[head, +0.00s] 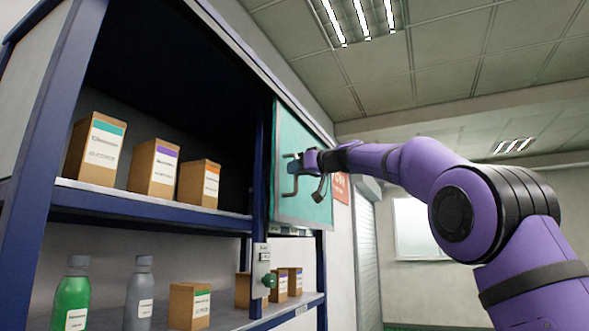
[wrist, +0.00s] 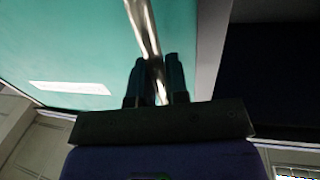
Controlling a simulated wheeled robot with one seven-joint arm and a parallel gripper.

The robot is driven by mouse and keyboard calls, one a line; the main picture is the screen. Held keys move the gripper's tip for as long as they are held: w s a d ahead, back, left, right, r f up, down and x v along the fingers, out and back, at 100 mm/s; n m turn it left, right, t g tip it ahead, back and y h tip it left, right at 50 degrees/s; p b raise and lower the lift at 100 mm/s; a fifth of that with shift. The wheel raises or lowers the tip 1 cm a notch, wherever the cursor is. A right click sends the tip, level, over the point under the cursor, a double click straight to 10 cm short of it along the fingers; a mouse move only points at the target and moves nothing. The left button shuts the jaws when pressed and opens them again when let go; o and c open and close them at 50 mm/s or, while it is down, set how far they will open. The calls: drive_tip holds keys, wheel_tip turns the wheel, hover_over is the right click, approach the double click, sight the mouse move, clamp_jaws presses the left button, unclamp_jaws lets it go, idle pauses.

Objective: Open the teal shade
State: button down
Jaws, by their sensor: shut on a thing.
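The teal shade (head: 319,213) is a flat panel covering the upper right bay of the blue-framed cabinet in the head view. A bar handle (head: 288,178) stands out from its face. My gripper (head: 304,162) is at the handle, with my purple arm reaching in from the right. In the wrist view the teal panel (wrist: 80,45) fills the upper left, and the handle's metal bar (wrist: 145,28) runs down between the two dark fingers (wrist: 156,82). The fingers are shut on the bar. The exact contact is dim there.
The open bay to the left holds boxes (head: 152,168) on a shelf (head: 150,199). Bottles (head: 72,295) and more boxes stand on the lower shelf. A small control box with a green knob (head: 268,281) is on the post below the shade. Free room lies right of the cabinet.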

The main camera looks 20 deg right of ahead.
drive_tip(key=c, duration=1.1)
unclamp_jaws()
drive_tip(key=shift+c, duration=0.2)
drive_tip(key=v, duration=1)
drive_tip(key=shift+s+d, duration=0.25)
drive_tip(key=shift+s, duration=0.05)
